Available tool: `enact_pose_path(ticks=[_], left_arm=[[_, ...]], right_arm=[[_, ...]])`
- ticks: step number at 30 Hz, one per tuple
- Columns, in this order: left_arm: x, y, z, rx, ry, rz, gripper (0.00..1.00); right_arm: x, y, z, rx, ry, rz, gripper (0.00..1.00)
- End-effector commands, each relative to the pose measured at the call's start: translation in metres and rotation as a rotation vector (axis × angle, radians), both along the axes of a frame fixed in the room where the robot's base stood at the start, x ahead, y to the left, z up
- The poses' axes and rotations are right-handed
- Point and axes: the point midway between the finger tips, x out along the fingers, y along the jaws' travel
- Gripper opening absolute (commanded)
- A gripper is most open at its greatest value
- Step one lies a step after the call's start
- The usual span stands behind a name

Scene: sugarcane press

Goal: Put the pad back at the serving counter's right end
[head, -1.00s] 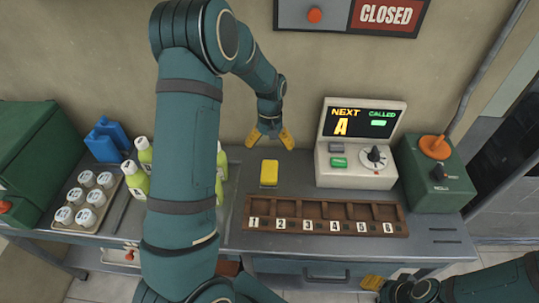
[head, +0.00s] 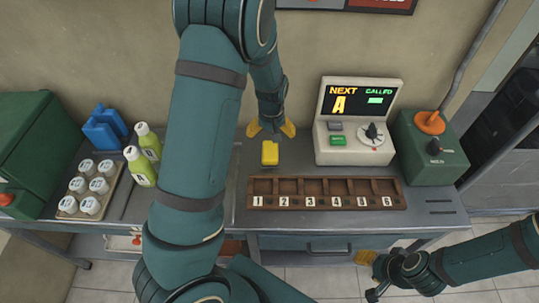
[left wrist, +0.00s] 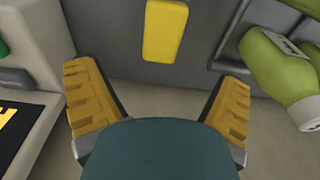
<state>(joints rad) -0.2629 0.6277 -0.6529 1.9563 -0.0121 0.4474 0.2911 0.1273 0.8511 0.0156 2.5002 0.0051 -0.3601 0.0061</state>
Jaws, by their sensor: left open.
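A small yellow block (head: 270,153), which I take for the pad, lies on the grey counter (head: 435,218) behind the slotted wooden rack. It shows at the top of the left wrist view (left wrist: 165,30). My left gripper (head: 271,129) is open and empty just behind the pad, near the wall. In the left wrist view its yellow fingers (left wrist: 160,78) are spread wide, with the pad beyond the tips and not between them. My right gripper (head: 369,262) is low in front of the counter, apart from the pad; its jaw state is unclear.
The numbered wooden rack (head: 330,193) lies in front of the pad. Green bottles (head: 140,166) and a tray of white cups (head: 68,203) are left. Bare counter shows at the front right.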

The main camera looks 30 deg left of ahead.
Motion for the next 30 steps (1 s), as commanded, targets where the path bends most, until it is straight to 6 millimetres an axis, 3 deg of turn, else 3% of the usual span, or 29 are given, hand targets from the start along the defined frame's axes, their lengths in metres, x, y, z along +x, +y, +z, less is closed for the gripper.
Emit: enact_pose_path(ticks=[1,6,14,24,30], left_arm=[[0.000,0.002,-0.013,0.001,0.003,0.001,0.94],[0.003,0.003,-0.037,0.000,0.002,0.000,0.94],[0.004,0.003,-0.050,0.000,0.000,0.000,0.94],[0.005,0.007,-0.094,-0.001,0.001,0.000,0.94],[0.006,0.007,-0.096,-0.001,-0.001,0.000,0.94]], right_arm=[[-0.001,0.000,-0.005,0.000,0.002,0.002,0.47],[-0.003,0.000,-0.009,0.002,0.007,0.005,0.47],[-0.004,0.001,-0.011,0.002,0.009,0.007,0.47],[-0.007,0.001,-0.023,0.004,0.016,0.013,0.47],[-0.008,0.001,-0.022,0.004,0.017,0.013,0.47]])
